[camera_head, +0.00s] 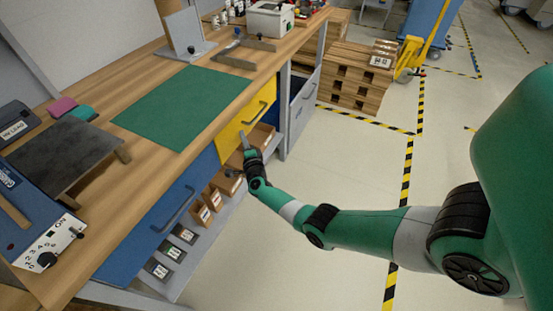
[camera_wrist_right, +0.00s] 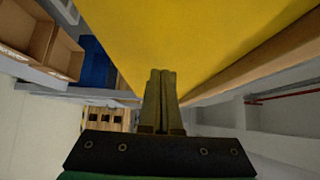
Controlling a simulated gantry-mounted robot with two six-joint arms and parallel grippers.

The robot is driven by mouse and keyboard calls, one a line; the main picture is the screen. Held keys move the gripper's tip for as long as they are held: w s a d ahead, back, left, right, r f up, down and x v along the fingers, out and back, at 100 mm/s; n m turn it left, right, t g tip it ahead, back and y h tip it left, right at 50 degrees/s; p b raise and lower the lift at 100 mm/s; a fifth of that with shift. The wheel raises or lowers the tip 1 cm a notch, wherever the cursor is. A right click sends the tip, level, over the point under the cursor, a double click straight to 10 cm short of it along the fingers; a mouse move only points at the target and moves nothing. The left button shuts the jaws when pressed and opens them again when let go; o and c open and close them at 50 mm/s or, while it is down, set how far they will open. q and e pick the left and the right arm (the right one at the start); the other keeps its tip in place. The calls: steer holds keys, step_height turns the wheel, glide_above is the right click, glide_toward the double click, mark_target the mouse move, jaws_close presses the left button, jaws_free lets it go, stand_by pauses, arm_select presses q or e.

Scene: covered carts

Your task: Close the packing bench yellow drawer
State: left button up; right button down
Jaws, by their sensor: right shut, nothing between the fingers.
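The yellow drawer (camera_head: 243,116) is in the front of the packing bench (camera_head: 170,95), below the worktop edge, with a dark handle on its face. Whether it stands a little out of the bench is hard to tell in the head view. My right gripper (camera_head: 243,136) is shut and empty, with its fingertips in front of the yellow face, below the handle. In the right wrist view the shut fingers (camera_wrist_right: 161,85) point at the yellow surface (camera_wrist_right: 165,40), which fills the top; contact cannot be made out. My left gripper is not in view.
A blue drawer (camera_head: 155,215) sits left of the yellow one, and a grey cabinet door (camera_head: 301,105) stands to its right. Cardboard bins (camera_head: 214,199) line the shelf below. A green mat (camera_head: 180,105) lies on the worktop. Stacked pallets (camera_head: 350,85) stand beyond; the floor beside the bench is open.

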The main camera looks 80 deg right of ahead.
steer(key=s+d+p+v, duration=0.1)
steer(key=p+v, duration=0.4)
steer(key=v, duration=0.7)
steer(key=shift+s+f+p, duration=0.2)
steer(key=shift+s+p, duration=0.1)
steer(key=shift+s, duration=0.25)
